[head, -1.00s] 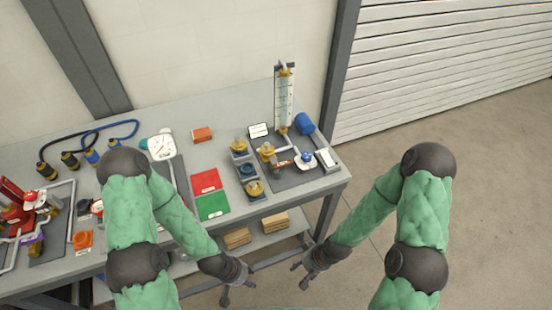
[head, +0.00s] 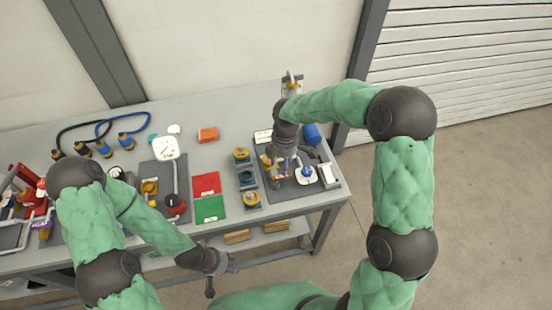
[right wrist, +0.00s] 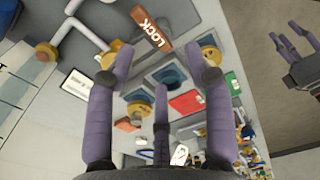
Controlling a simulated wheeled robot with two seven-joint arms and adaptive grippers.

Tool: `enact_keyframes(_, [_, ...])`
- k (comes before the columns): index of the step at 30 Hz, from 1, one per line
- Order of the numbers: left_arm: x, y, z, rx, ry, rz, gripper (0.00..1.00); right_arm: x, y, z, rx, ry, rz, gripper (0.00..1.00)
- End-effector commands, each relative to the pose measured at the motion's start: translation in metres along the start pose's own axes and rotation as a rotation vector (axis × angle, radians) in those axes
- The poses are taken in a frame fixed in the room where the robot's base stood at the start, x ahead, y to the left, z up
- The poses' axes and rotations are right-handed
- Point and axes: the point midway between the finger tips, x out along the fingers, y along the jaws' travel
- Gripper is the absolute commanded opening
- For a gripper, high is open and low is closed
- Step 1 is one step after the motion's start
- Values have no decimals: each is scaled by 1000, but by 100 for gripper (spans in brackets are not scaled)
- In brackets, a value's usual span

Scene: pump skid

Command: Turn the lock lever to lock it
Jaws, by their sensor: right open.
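The lock lever, a red-brown bar with white LOCK lettering (right wrist: 152,29), lies slantwise at the top of the right wrist view, next to a brass fitting (right wrist: 117,54). My right gripper (right wrist: 160,65) is open and empty. Its purple fingers point toward the lever, which appears beyond the fingertips; contact cannot be made out. In the head view my right gripper (head: 283,172) hangs over the pump skid plate (head: 292,195) and hides most of the lever. My left gripper (head: 221,276) is open and empty in front of the table edge; it also shows in the right wrist view (right wrist: 295,45).
Brass-topped fittings on blue-grey blocks (head: 246,178) stand left of the plate. A white-and-blue valve (head: 306,174), a blue cylinder (head: 312,134) and a tall gauge are close to my right gripper.

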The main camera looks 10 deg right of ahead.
Motion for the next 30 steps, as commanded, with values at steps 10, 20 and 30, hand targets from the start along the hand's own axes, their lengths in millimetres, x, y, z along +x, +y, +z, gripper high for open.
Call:
enact_keyframes(10, [0,0,1,0,-2,0,40,-3,6,6,-76,-38,0,53])
enact_keyframes(20, [7,-2,1,0,-2,0,40,55,6,8,-73,-36,1,53])
enact_keyframes(30, [10,-4,0,0,-2,0,40,84,7,9,-72,-36,4,53])
